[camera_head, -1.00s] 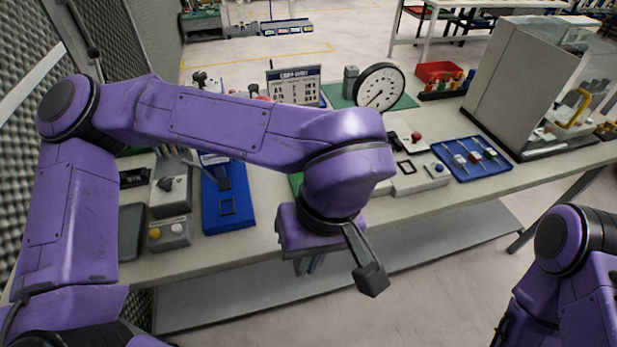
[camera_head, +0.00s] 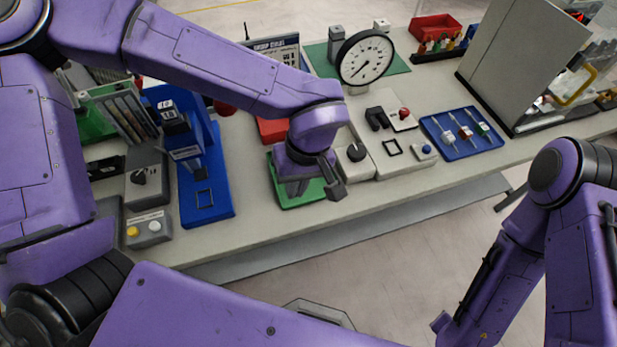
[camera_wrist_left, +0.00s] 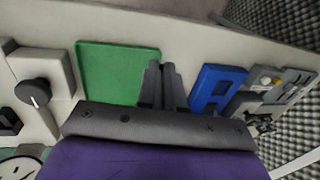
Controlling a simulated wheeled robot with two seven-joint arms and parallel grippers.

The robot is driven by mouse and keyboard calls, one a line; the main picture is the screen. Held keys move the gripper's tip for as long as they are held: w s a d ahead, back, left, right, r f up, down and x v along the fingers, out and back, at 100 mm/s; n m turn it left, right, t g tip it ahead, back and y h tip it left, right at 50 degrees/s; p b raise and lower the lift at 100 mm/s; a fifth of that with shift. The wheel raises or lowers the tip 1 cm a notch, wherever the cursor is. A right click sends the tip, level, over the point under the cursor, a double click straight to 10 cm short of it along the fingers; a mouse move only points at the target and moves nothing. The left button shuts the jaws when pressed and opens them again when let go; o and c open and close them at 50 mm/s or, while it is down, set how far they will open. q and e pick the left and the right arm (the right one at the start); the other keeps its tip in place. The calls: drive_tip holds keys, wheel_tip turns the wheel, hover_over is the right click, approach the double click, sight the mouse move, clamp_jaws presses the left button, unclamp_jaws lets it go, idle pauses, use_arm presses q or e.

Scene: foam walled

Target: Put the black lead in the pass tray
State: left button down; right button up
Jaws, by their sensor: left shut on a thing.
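The green tray (camera_head: 310,195), which I take for the pass tray, lies on the bench near its front edge. It also shows in the left wrist view (camera_wrist_left: 105,72), left of the fingers. My left gripper (camera_head: 297,190) is above the green tray in the head view, pointing down. In the left wrist view its fingers (camera_wrist_left: 160,82) are close together. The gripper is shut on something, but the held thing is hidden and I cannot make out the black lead. My right arm shows at the right, with its gripper out of view.
A blue fixture (camera_head: 215,205) and a grey switch box (camera_head: 146,185) stand left of the tray. A pale box with a black knob (camera_head: 356,153) is close at its right. A dial gauge (camera_head: 364,59) stands behind. A blue tray (camera_head: 455,152) with several coloured-ended pieces lies farther right.

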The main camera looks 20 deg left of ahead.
use_arm(q)
hover_over(308, 192)
drive_tip(key=f, duration=0.5)
drive_tip(key=shift+s+d+f+p, duration=0.15)
drive_tip(key=shift+d+p, duration=0.1)
drive_tip(key=shift+p, duration=0.05)
drive_tip(key=shift+f, duration=0.35)
drive_tip(key=f, duration=0.2)
drive_tip(key=w+f, duration=0.1)
drive_tip(key=f, duration=0.1)
drive_tip(key=shift+d, duration=0.1)
drive_tip(key=shift+s+r, duration=0.1)
drive_tip(key=shift+s, duration=0.1)
drive_tip(key=c, duration=1.3)
unclamp_jaws()
wheel_tip(308, 192, up, 12)
drive_tip(key=w+d, duration=0.1)
drive_tip(key=d, duration=0.1)
drive_tip(key=shift+w+b, duration=0.25)
drive_tip(key=shift+b, duration=0.05)
